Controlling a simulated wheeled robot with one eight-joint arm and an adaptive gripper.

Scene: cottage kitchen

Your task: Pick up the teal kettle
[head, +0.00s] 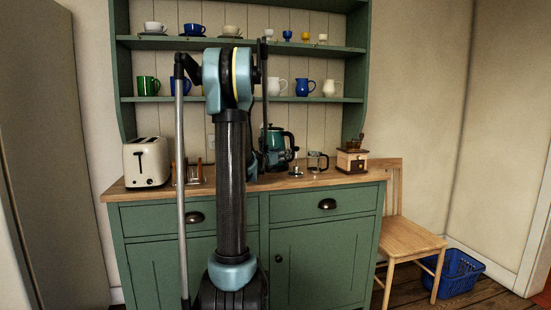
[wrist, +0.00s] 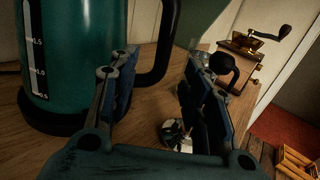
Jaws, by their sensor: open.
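The teal kettle (head: 276,142) stands upright on the wooden counter, just right of my arm, which hides its left part in the head view. In the wrist view the kettle (wrist: 85,45) fills the upper left, with a pale level scale on its side and a black handle (wrist: 167,45) on its right. My gripper (wrist: 155,75) is open and empty. Its left finger overlaps the kettle's lower right and its right finger is right of the handle. The handle's lower bend shows between the fingers; I cannot tell if they touch it.
A small metal item (wrist: 177,133) lies on the counter near the right finger. A glass press (head: 318,161) and a coffee grinder (head: 352,161) stand right of the kettle. A toaster (head: 147,162) is at left. A shelf (head: 330,100) with mugs hangs above.

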